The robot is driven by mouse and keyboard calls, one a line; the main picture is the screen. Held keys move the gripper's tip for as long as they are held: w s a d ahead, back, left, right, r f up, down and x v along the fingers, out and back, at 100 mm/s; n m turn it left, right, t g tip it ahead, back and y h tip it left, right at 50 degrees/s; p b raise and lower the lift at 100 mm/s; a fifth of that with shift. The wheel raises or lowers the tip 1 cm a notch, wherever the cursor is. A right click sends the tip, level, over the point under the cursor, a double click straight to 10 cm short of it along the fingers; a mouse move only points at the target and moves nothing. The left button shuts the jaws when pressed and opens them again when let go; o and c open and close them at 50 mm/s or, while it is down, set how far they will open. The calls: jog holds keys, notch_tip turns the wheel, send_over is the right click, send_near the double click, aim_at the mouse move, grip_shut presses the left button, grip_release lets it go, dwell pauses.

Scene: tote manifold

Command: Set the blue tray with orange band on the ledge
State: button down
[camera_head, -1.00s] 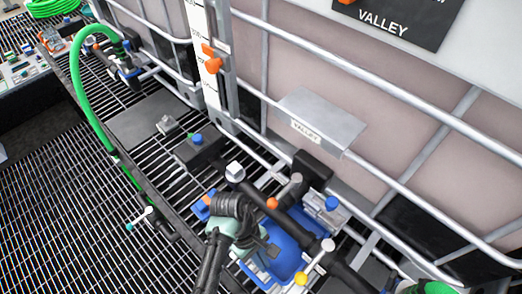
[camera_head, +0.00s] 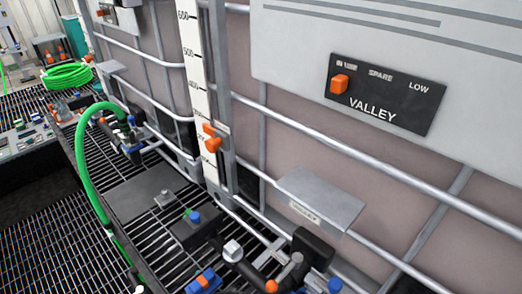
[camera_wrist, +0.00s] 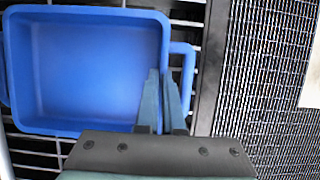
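The blue tray (camera_wrist: 90,125) fills the left of the wrist view, a rectangular open box with a handle loop at its right. Its inside looks empty; no orange band shows there. My gripper (camera_wrist: 164,75) has its two teal fingers close together on either side of the tray's right wall, apparently shut on it. Whether the tray is clear of the grating cannot be told. In the head view my gripper and the tray are out of frame below. The grey metal ledge (camera_head: 322,195) with a small label juts from the caged tank, its top bare.
A black VALLEY panel (camera_head: 384,95) with an orange knob is above the ledge. Cage bars (camera_head: 345,150) run behind it. A white scale (camera_head: 195,75) with an orange slider, a green hose (camera_head: 82,150) and pipe fittings with a black block (camera_head: 313,246) stand nearby.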

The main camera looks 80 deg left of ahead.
jog(key=c, duration=1)
grip_release()
jog(key=shift+c, duration=0.2)
jog(key=v, duration=1.2)
jog(key=shift+p, duration=0.4)
jog(key=shift+r, duration=0.1)
